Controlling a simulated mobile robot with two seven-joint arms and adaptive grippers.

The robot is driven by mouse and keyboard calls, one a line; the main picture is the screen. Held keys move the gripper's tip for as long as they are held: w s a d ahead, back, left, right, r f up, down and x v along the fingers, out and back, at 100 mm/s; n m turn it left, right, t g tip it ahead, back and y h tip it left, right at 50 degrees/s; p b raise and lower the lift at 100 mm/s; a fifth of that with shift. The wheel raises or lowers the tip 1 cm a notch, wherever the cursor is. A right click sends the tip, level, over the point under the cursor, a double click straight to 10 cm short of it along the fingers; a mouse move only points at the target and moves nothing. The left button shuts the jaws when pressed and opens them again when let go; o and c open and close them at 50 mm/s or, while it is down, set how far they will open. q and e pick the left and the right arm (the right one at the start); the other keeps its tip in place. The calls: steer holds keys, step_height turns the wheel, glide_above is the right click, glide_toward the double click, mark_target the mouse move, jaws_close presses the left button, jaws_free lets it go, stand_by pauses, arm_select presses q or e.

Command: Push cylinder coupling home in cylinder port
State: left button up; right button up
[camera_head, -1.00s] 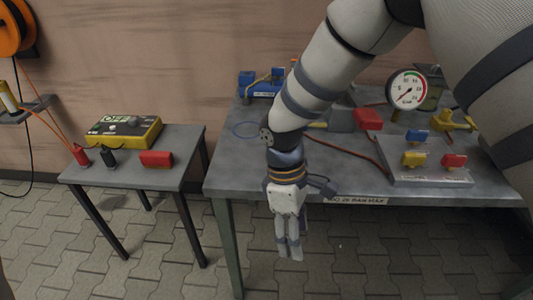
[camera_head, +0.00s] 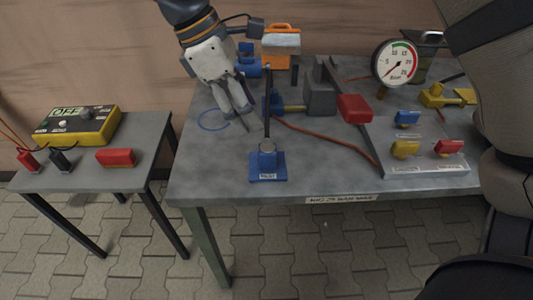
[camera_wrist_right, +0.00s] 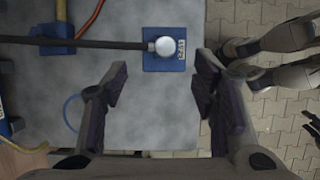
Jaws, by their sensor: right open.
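My right gripper (camera_head: 238,110) is open and empty over the left part of the grey table, fingers pointing down. A blue block (camera_head: 272,103) joins a grey block (camera_head: 320,95) by a brassy rod. I cannot tell which part is the cylinder port or coupling.
A gauge (camera_head: 397,63) stands at the back right. A grey plate (camera_head: 425,165) carries blue, yellow and red pieces. A red block (camera_head: 355,108) adjoins the grey block. A side table (camera_head: 75,178) holds a yellow box (camera_head: 78,130). The table's front left is clear.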

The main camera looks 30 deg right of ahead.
mark_target(265, 148)
steer(key=x, duration=0.6)
steer(key=shift+s+d+f, duration=0.1)
steer(key=shift+f, duration=0.15)
steer(key=x, duration=0.3)
steer(key=a+x, duration=0.1)
steer(key=x, duration=0.1)
steer(key=shift+s+f, duration=0.15)
steer(key=shift+f, duration=0.1)
steer(key=c, duration=1.2)
